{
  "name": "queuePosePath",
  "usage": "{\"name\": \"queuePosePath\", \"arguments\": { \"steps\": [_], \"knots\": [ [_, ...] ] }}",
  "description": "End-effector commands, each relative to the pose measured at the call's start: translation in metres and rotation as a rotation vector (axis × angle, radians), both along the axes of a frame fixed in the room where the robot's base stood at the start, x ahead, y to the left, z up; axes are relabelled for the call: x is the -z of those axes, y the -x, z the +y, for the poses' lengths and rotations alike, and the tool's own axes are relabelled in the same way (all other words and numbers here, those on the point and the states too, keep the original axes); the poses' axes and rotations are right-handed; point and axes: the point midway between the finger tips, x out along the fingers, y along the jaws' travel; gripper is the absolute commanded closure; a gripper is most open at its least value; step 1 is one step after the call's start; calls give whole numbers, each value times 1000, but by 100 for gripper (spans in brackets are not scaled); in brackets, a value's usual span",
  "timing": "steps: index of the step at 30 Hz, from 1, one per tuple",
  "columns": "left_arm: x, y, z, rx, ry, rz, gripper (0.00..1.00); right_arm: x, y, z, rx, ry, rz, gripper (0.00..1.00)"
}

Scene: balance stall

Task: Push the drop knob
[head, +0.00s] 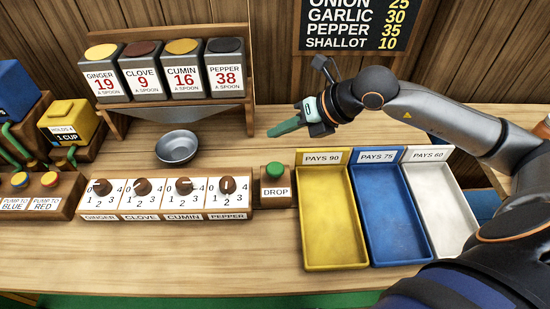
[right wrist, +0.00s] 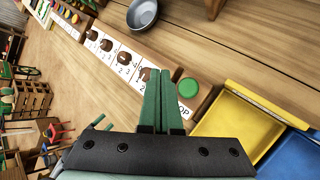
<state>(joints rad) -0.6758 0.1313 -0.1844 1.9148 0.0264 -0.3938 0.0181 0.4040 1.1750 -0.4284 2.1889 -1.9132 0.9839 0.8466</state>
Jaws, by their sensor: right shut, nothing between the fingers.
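The green drop knob (head: 275,171) sits on top of a small wooden block labelled DROP (head: 275,191), between the dial panel and the yellow tray. In the right wrist view the green knob (right wrist: 189,85) shows just right of my fingertips. My right gripper (head: 271,132) is shut and empty, its green fingers together and pointing left, above and behind the knob in the head view. It is apart from the knob as far as I can tell. In the right wrist view the shut fingers (right wrist: 162,74) point up the picture. My left gripper is not in view.
A dial panel (head: 166,211) stands left of the block, with a metal bowl (head: 176,147) behind it. Several spice boxes (head: 184,71) sit on a wooden stand. Yellow (head: 330,220), blue (head: 390,215) and white (head: 446,212) trays lie to the right. The table front is clear.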

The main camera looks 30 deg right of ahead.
Motion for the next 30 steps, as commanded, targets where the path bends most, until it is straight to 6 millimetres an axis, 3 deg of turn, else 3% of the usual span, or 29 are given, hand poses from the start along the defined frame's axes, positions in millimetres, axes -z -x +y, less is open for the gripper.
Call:
{"name": "queuePosePath", "arguments": {
  "steps": [16,30],
  "knots": [
    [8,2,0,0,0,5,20,10,0,0,0,-1,1,100],
    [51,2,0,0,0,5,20,74,0,1,-1,-2,1,100]
  ]
}}
